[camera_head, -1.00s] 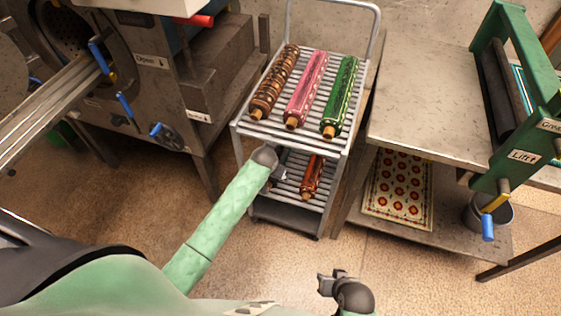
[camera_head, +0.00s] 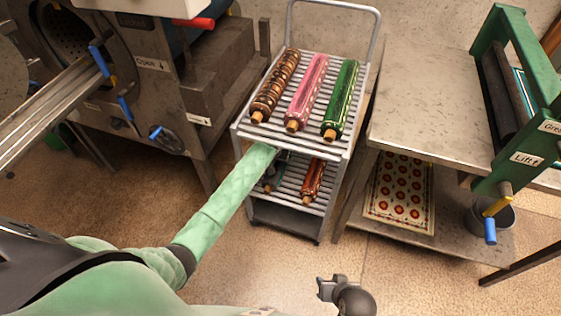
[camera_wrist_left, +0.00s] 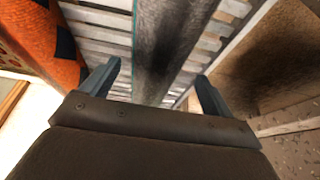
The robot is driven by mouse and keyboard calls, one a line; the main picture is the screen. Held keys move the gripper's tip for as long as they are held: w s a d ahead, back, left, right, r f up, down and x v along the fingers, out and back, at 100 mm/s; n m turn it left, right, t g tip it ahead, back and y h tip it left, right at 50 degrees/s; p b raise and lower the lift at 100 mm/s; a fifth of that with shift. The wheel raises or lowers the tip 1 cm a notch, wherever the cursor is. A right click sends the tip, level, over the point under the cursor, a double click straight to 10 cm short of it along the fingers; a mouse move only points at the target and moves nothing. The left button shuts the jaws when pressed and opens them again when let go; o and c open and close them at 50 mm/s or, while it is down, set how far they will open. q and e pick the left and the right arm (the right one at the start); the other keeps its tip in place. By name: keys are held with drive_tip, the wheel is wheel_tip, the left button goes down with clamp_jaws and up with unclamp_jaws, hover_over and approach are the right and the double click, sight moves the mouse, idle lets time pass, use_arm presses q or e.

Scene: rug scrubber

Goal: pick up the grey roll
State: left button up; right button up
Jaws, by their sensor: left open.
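The grey roll (camera_wrist_left: 172,40) lies on a slatted shelf and runs up between the two fingers of my left gripper (camera_wrist_left: 157,84) in the left wrist view. The fingers are apart, with the roll ahead of and between them, not clamped. In the head view my left arm reaches into the cart's lower shelf, and the upper shelf and the arm hide most of that gripper and the roll. My right gripper (camera_head: 324,288) is at the bottom of the head view, away from the cart, with a gap between its fingers.
The cart (camera_head: 240,130) holds brown (camera_head: 275,86), pink (camera_head: 307,92) and green (camera_head: 341,98) rolls on top. An orange-red roll (camera_head: 314,182) lies on the lower shelf, beside the grey one. A metal table (camera_head: 425,100) stands right, a machine left. Floor in front is clear.

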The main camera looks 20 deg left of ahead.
use_arm(q)
drive_tip(key=shift+d+x, duration=0.2)
drive_tip(key=shift+x, duration=2.1)
drive_tip(key=shift+w, duration=0.1)
drive_tip(key=shift+c, duration=0.5)
drive_tip(key=c, duration=1.4)
drive_tip(key=shift+r, duration=0.1)
drive_tip(key=shift+c, duration=0.9)
drive_tip(key=shift+r, duration=0.1)
